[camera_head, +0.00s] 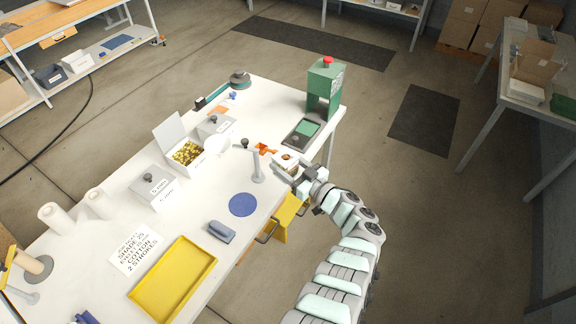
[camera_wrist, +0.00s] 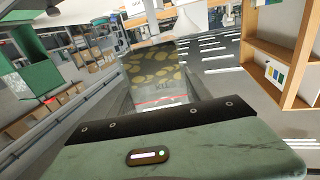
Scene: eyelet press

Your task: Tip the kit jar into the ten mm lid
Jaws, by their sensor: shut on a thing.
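My gripper (camera_head: 290,171) is shut on the kit jar (camera_head: 287,160) at the right edge of the white bench. In the wrist view the jar (camera_wrist: 155,75) is clear, holds gold-brown pieces and has a red line near its bottom edge. Its exact tilt is hard to tell. An open white box (camera_head: 211,162) with gold eyelets (camera_head: 186,152) stands across the bench to the left, its white lid (camera_head: 168,131) raised. Two closed grey lidded boxes stand beside it, one nearer (camera_head: 153,188) and one farther (camera_head: 214,125). Their labels are too small to read surely, so I cannot tell which lid is ten mm.
A grey post (camera_head: 257,165) stands between my gripper and the open box. Orange pieces (camera_head: 265,148) and a green press (camera_head: 325,85) lie beyond. A blue disc (camera_head: 242,205), a blue-grey block (camera_head: 221,231), a printed card (camera_head: 137,248) and a yellow tray (camera_head: 210,262) are nearer.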

